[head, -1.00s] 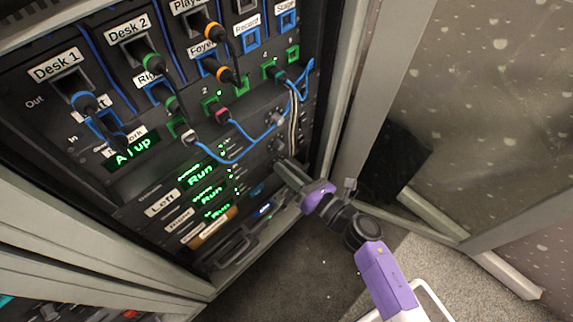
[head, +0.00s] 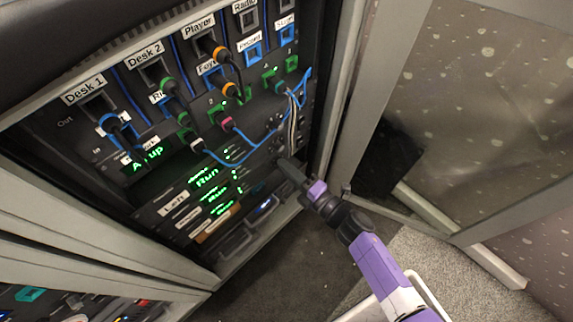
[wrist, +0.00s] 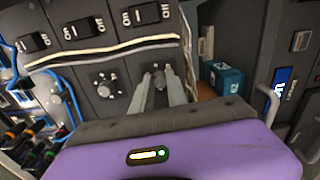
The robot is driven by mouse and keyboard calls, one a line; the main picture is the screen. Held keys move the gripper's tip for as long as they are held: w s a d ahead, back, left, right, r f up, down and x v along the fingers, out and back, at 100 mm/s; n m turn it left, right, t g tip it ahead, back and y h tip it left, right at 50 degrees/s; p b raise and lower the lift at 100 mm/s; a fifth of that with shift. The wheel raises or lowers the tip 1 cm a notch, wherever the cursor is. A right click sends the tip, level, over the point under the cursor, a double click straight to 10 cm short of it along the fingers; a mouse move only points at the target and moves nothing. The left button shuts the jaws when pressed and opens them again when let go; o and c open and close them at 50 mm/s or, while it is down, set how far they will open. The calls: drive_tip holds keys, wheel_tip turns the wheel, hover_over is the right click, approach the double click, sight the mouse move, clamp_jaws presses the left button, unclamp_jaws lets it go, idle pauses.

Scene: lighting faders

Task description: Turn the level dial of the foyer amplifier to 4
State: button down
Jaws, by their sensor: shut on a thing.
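In the wrist view my gripper (wrist: 159,88) has its two fingers on either side of a small dark dial knob (wrist: 159,73), and it is shut on it. This dial is the third in a row, below the third On/Off switch (wrist: 150,11). The dial's scale marks are mostly hidden by the fingers, so I cannot read its setting. In the head view my gripper (head: 286,168) reaches the right end of the lower rack units, and the knob is hidden there. A green-lit amplifier display (head: 222,208) shows to its left, partly unreadable.
A neighbouring dial (wrist: 104,90) with white marks sits left of the held one. White cables (wrist: 95,57) run between switches and dials. A blue box (wrist: 223,77) is to the right. Blue patch cables (head: 245,152) hang above my gripper. A rack door frame (head: 345,110) stands close right.

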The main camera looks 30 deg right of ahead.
drive_tip(key=shift+m+p, duration=0.7)
drive_tip(key=shift+m, duration=1.2)
drive_tip(key=shift+s+f, duration=0.1)
drive_tip(key=c, duration=1.3)
unclamp_jaws()
drive_tip(key=p+v, duration=0.1)
drive_tip(key=v, duration=0.6)
drive_tip(key=shift+s, duration=0.35)
drive_tip(key=shift+d+m, duration=0.15)
drive_tip(key=shift+m, duration=0.15)
